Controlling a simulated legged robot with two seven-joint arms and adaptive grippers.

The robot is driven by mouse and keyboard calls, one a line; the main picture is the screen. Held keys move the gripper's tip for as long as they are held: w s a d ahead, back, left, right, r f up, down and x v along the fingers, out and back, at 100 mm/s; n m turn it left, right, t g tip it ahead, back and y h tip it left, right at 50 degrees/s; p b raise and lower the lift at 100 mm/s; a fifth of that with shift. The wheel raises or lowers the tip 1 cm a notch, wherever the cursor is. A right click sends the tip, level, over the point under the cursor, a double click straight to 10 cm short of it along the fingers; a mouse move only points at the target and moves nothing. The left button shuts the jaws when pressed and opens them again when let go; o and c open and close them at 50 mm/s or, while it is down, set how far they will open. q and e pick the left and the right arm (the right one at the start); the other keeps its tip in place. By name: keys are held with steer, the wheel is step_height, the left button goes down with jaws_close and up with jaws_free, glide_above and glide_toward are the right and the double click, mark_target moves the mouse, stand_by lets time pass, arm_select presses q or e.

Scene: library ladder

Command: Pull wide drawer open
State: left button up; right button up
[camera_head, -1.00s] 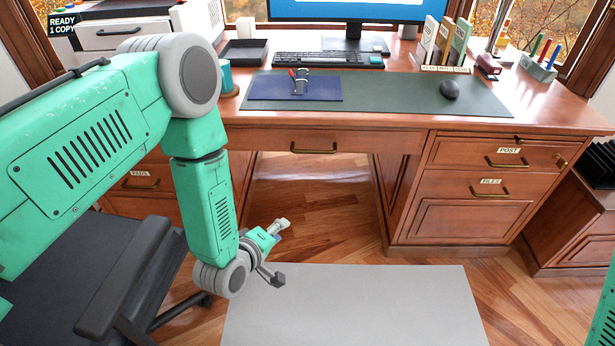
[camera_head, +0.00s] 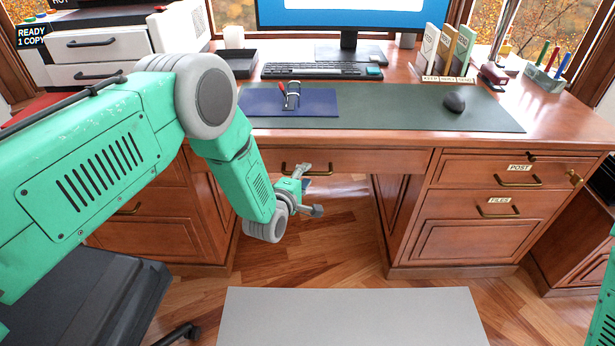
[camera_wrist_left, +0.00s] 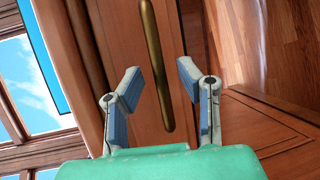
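The wide drawer (camera_head: 385,161) is the middle one under the desktop, and its front looks shut, in line with the desk. Its brass bar handle (camera_head: 288,168) is partly hidden behind my left gripper (camera_head: 311,189), which is in front of it. In the left wrist view the handle (camera_wrist_left: 151,50) runs lengthwise between the two fingers of my left gripper (camera_wrist_left: 159,72). These fingers are spread wide with blue pads, and neither is seen pressing on the bar. My right gripper is out of view; only a bit of green arm shows at the right edge.
The desktop (camera_head: 560,125) holds a monitor (camera_head: 350,12), keyboard (camera_head: 320,71), mouse (camera_head: 454,102) and blue folder (camera_head: 315,104). Drawers labelled POST (camera_head: 519,168) and FILES (camera_head: 499,200) are at the right. A dark chair (camera_head: 90,295) stands lower left. The kneehole floor (camera_head: 335,235) is clear.

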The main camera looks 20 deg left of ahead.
arm_select(q)
steer(key=shift+x, duration=0.75)
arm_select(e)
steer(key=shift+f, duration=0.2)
arm_select(q)
steer(key=shift+d, duration=0.15)
steer(key=shift+r, duration=0.1)
jaws_close()
